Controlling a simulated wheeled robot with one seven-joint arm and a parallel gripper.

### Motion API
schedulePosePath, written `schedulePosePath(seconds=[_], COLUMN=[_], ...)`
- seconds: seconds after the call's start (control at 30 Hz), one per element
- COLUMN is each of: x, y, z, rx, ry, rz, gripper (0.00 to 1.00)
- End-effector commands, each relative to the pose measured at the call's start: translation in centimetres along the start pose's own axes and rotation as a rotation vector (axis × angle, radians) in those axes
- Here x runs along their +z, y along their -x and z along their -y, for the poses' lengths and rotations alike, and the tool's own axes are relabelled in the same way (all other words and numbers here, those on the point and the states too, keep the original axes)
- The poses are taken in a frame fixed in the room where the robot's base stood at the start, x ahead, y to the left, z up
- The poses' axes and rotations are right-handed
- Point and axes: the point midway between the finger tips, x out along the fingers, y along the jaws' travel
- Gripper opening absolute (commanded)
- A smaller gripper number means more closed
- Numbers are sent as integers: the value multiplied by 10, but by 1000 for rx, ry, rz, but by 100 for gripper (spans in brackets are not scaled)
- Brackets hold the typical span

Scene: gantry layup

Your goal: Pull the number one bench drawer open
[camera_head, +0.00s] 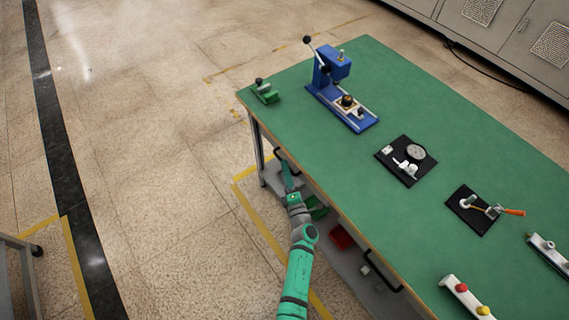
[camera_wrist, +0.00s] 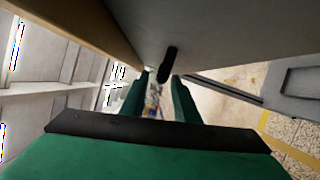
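The green-topped bench (camera_head: 440,130) has two black drawer handles on its near side. One handle (camera_head: 279,153) is near the far-left corner, and the other (camera_head: 383,271) is nearer to me. No drawer number is readable. My gripper (camera_head: 287,168) is at the far-left handle and partly hides it. In the wrist view, my gripper (camera_wrist: 161,78) has its two green fingers apart, with the dark handle (camera_wrist: 168,64) just ahead of and between the tips. I cannot tell if a finger touches it. The drawer front (camera_wrist: 215,35) looks closed.
A blue press (camera_head: 343,90), a small green device (camera_head: 264,91) and dark tool mats (camera_head: 391,164) stand on the bench. A lower shelf holds a red bin (camera_head: 341,237). Grey cabinets (camera_head: 500,35) are at the back right. The floor left of the bench is open.

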Motion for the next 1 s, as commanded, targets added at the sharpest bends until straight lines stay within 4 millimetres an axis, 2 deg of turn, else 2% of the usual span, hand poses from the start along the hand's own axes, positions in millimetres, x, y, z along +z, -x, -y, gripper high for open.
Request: schedulePosePath(seconds=[0.1,0.23,0.63,0.73,0.77,1.0], x=[0,0,0,0,0,-1], y=[-16,-26,-31,-31,-31,-30], z=[0,0,0,0,0,0], rx=[1,1,-1,-1,-1,-1], ry=[0,0,-2,-2,-2,-2], rz=[-1,0,0,0,0,1], gripper=[28,28,28,4,0,0])
